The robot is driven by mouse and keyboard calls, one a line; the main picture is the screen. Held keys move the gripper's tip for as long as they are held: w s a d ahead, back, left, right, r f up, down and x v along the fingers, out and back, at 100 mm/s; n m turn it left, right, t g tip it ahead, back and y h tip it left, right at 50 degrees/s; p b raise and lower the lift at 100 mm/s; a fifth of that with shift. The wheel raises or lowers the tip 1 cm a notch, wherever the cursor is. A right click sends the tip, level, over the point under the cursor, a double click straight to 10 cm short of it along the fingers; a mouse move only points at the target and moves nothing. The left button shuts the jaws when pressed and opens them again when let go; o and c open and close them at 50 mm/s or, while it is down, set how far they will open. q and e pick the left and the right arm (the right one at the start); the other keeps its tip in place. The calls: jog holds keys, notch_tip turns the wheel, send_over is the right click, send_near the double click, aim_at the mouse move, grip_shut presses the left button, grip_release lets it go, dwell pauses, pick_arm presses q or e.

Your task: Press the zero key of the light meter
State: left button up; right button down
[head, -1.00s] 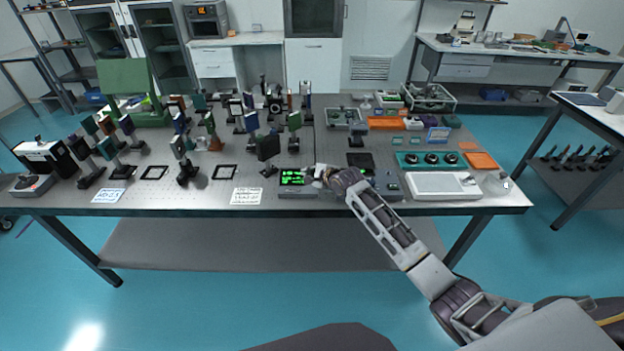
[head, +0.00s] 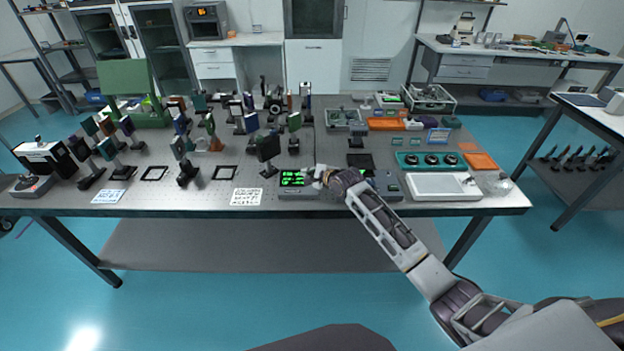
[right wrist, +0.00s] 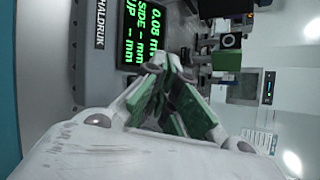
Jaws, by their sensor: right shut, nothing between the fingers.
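The light meter, a grey box with a black screen and green text (head: 293,179), sits at the front edge of the optical table. In the right wrist view its screen (right wrist: 140,30) shows rotated green lines, one starting with 0.08, beside a dark name label. My right gripper (head: 318,174) is at the right side of the meter, low over its top. In the right wrist view the gripper (right wrist: 170,68) is shut and empty, its green-padded fingers together in front of the meter. The fingers hide part of the meter, and I cannot make out the zero key or any contact with it. My left gripper is not in view.
Mounted optics stand left of the meter, with a dark plate holder (head: 268,148) close behind it. A printed card (head: 246,197) lies to its left. Another grey device (head: 388,184) and a white tray (head: 444,186) are to the right, partly behind my arm.

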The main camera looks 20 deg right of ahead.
jog(key=shift+w+f, duration=0.15)
jog(key=shift+f, duration=0.2)
dwell(0.3)
jog(key=shift+w+d+f, duration=0.1)
jog(key=shift+f, duration=0.35)
dwell(1.4)
jog(key=shift+r+p, duration=0.1)
jog(key=shift+p, duration=0.25)
jog(key=shift+s+r+p, duration=0.25)
jog(key=shift+r+p, duration=0.5)
jog(key=shift+p, duration=0.35)
jog(key=shift+s+a+r+p, duration=0.1)
jog(key=shift+s+r+p, duration=0.1)
jog(key=shift+r+p, duration=0.55)
jog(key=shift+s+a+r+p, duration=0.15)
jog(key=shift+r+p, duration=0.3)
jog(key=shift+p, duration=0.45)
jog(key=shift+s+a+r+p, duration=0.1)
jog(key=shift+s+r+p, duration=0.15)
jog(key=shift+r+p, duration=0.35)
jog(key=shift+s+r+p, duration=0.2)
jog(key=shift+r+p, duration=0.3)
jog(key=shift+r, duration=0.05)
jog(key=shift+f, duration=0.1)
